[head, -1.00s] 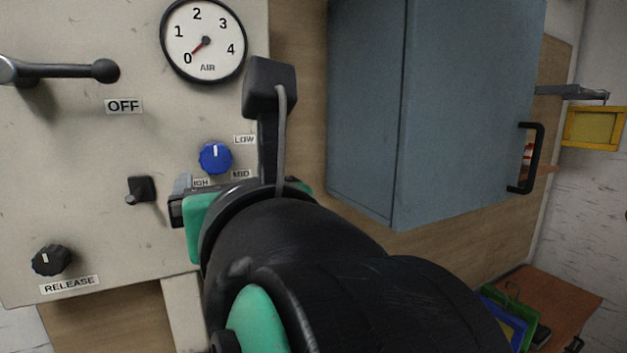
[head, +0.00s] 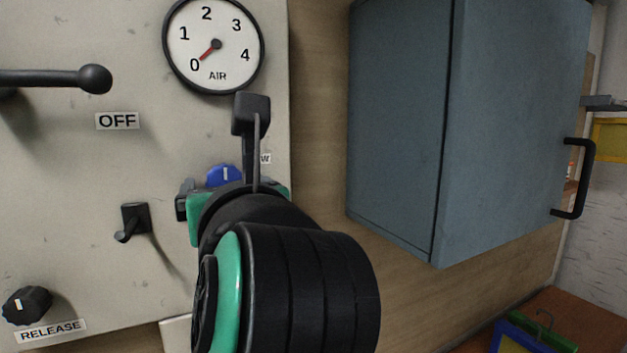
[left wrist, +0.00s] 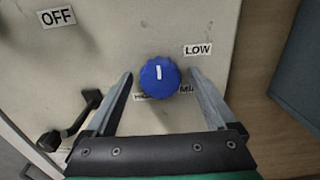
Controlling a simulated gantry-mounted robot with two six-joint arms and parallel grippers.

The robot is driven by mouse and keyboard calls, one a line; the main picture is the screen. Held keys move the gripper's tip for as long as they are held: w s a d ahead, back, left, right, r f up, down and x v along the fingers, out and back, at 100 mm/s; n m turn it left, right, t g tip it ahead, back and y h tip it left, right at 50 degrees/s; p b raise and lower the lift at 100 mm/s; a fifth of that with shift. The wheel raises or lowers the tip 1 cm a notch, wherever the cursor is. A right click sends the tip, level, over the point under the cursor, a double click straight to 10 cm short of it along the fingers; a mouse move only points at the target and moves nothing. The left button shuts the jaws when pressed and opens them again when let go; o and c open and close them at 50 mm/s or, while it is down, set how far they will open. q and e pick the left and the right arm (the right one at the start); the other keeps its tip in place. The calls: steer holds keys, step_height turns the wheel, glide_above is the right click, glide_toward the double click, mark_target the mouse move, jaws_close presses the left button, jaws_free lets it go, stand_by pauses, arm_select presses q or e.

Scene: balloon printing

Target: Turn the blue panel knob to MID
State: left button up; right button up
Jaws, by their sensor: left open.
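The blue knob (head: 223,175) is on the pale panel (head: 140,165), partly hidden in the head view by my left gripper. In the left wrist view the blue knob (left wrist: 160,76) shows whole, its white pointer mark upright. My left gripper (left wrist: 160,92) is open, with one finger on each side of the knob and visible gaps between. My right gripper is not in view.
The air gauge (head: 213,45) is above the knob, its red needle near 0. A lever (head: 60,78) by the OFF label, a black toggle (head: 133,219) and the black RELEASE knob (head: 27,304) are to the left. A blue-grey cabinet (head: 400,130) juts out at right.

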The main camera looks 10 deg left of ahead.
arm_select(q)
steer(key=shift+s, duration=0.1)
steer(key=c, duration=1.4)
